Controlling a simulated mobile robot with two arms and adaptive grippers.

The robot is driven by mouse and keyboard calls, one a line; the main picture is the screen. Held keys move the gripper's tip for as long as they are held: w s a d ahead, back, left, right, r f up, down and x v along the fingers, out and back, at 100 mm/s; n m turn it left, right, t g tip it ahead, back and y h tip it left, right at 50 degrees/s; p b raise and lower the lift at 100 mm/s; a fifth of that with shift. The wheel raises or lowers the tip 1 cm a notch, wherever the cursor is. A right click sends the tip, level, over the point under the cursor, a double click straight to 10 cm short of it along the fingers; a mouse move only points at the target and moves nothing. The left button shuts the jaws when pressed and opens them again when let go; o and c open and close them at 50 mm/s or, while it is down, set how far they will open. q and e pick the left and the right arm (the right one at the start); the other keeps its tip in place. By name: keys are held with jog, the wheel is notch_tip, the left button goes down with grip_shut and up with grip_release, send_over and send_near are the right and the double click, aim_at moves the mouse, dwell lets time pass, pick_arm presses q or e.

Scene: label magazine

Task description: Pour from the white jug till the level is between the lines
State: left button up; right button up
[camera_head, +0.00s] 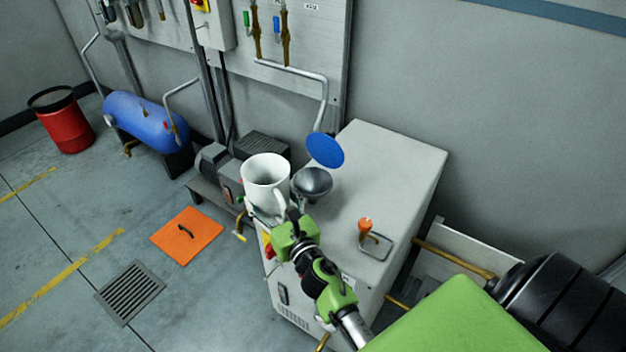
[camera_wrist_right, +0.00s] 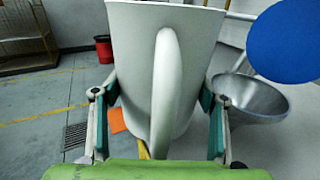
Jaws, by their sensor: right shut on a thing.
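The white jug (camera_head: 264,172) is held up beside the metal funnel (camera_head: 312,182), to its left, and looks about upright. My right gripper (camera_head: 276,217) is shut on the jug. In the right wrist view, the fingers of my right gripper (camera_wrist_right: 158,105) lie on both sides of the jug (camera_wrist_right: 135,60), with its handle facing the camera. The funnel (camera_wrist_right: 250,97) is right of the jug there, apart from it. No liquid or stream shows, and no level lines can be made out. My left gripper is out of view.
A blue round disc (camera_head: 325,150) stands beside the funnel at the grey cabinet (camera_head: 395,165). An orange-knobbed fitting (camera_head: 366,225) is on the cabinet top. An orange plate (camera_head: 187,236) and a floor grate (camera_head: 130,292) lie left on open floor.

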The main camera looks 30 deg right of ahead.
aim_at(283, 187)
jog(key=shift+d+r+m+p, duration=0.2)
jog(key=shift+r+m+p, duration=0.55)
jog(key=shift+m+p, duration=0.25)
jog(key=shift+d+r+m+p, duration=0.2)
jog(key=shift+r+m+p, duration=0.5)
jog(key=shift+m+p, duration=0.25)
jog(key=r+m+p, duration=0.1)
jog(key=d+r+m+p, duration=0.1)
jog(key=p, duration=0.1)
jog(key=m+p, duration=0.1)
jog(key=shift+s+d+r+p, duration=0.1)
jog(key=shift+d+r+p, duration=0.15)
jog(key=shift+r+p, duration=0.15)
jog(key=shift+d+f+m, duration=0.1)
jog(key=shift+f+m, duration=0.1)
jog(key=shift+m, duration=1.05)
jog(key=shift+m, duration=1.4)
jog(key=shift+f+m, duration=0.2)
jog(key=shift+m, duration=0.4)
jog(key=shift+r, duration=0.1)
